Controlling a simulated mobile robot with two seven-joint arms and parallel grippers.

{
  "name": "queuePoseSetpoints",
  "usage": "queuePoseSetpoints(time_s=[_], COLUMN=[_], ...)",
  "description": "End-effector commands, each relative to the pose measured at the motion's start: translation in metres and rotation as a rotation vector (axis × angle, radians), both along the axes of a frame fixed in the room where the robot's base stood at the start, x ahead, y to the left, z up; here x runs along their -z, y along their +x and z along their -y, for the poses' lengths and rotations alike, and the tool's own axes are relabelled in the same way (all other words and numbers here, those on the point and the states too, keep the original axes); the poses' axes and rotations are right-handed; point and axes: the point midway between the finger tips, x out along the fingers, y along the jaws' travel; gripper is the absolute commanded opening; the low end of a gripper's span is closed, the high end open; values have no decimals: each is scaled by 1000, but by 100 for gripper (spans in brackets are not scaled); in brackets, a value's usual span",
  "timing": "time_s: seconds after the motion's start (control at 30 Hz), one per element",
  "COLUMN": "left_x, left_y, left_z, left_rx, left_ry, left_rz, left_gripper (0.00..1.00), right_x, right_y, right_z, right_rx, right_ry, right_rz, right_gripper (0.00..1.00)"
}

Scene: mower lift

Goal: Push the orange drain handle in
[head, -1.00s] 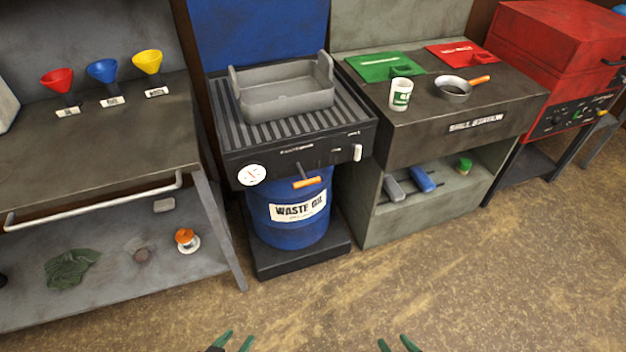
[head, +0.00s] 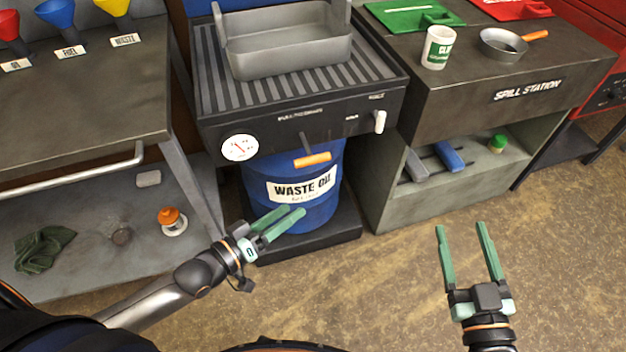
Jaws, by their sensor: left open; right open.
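The orange drain handle (head: 313,160) sticks out toward me below the front edge of the black drain stand (head: 270,146), above the blue waste oil drum (head: 318,212). It is a crosswise orange grip on a thin dark rod. My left gripper (head: 288,220) is open and empty, in front of the drum in the picture, below and slightly left of the handle and apart from it. My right gripper (head: 461,228) is open and empty over the floor, to the right of and below the handle.
A grey pan (head: 288,60) sits on the ribbed top of the stand. A round gauge (head: 239,148) and a white switch (head: 379,121) are on its front. A bench (head: 80,100) stands left, the spill station (head: 490,105) right. The floor in front is clear.

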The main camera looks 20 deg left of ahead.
Motion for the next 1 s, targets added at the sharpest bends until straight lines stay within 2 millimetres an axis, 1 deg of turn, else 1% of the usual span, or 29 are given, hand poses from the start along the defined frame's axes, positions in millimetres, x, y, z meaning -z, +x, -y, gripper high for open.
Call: queuePoseSetpoints(time_s=[0.03, 0.2, 0.3, 0.4, 0.5, 0.67, 0.87, 1.0], left_x=[19, 14, 9, 4, -1, -7, -14, -20], left_y=[9, 28, 34, 37, 40, 50, 78, 100], left_z=[-7, -29, -41, -50, -53, -46, -24, -8], left_rx=[24, 85, 112, 129, 138, 141, 142, 141], left_ry=[-68, -303, -398, -460, -491, -504, -503, -502], left_rz=[24, 56, 62, 62, 64, 66, 68, 68], left_gripper=[57, 57, 57, 57, 57, 57, 57, 57], right_x=[4, -37, -54, -65, -73, -86, -112, -109], right_y=[0, -14, -26, -35, -40, -49, -73, -75], right_z=[-3, -12, -16, -18, -19, -21, -24, -25], right_rx=[-17, -66, -87, -101, -109, -121, -154, -161], right_ry=[-1, 0, 0, 0, 0, 0, -3, 3], right_rz=[100, 374, 487, 558, 599, 661, 811, 821], right_gripper=[69, 69, 69, 69, 69, 69, 69, 69])
